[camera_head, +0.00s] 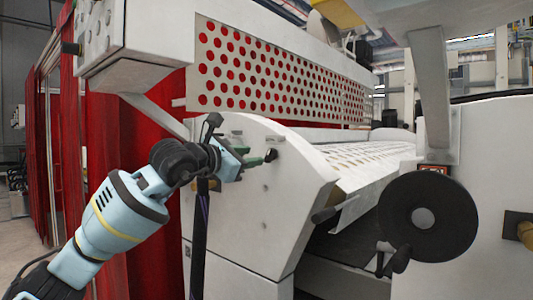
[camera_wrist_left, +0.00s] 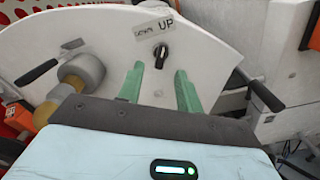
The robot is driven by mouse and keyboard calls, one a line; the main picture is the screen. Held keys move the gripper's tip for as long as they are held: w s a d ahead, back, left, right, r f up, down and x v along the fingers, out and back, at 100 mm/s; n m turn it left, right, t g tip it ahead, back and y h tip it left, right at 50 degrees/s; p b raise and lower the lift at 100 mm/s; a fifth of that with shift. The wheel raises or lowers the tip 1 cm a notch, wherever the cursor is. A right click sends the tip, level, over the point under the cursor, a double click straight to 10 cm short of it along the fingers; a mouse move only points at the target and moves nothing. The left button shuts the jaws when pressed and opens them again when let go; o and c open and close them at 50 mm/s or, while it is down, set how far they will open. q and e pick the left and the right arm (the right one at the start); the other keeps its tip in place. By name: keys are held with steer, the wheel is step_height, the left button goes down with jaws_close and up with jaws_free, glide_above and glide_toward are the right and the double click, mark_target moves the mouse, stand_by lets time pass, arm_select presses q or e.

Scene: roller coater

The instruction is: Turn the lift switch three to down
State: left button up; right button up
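A small black rotary switch (camera_wrist_left: 161,55) sits on the white side panel in the left wrist view. A white label (camera_wrist_left: 153,28) above it reads "UP" on its right; its left text is hard to read. The switch also shows as a dark knob (camera_head: 271,155) in the head view. My left gripper (camera_wrist_left: 160,80) has two green fingers, parted and with nothing between them. The fingers point at the panel, with the switch just beyond the gap between their tips. In the head view the left gripper (camera_head: 255,159) is just left of the knob. My right gripper is not in view.
The white machine panel (camera_head: 285,200) carries a black lever (camera_head: 325,215) at its right edge. A large black disc (camera_head: 428,217) stands further right. A red-dotted perforated guard (camera_head: 270,75) spans above. Red curtains (camera_head: 140,150) hang behind my left arm.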

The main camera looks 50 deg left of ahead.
mark_target(268, 154)
arm_select(q)
steer(key=w, duration=0.2)
steer(key=w+p, duration=0.1)
steer(key=w, duration=0.2)
steer(key=shift+a+r+p, duration=0.1)
steer(key=shift+a+p, duration=0.1)
steer(key=shift+p, duration=0.1)
steer(key=shift+w, duration=0.7)
steer(key=shift+c, duration=0.3)
jaws_close()
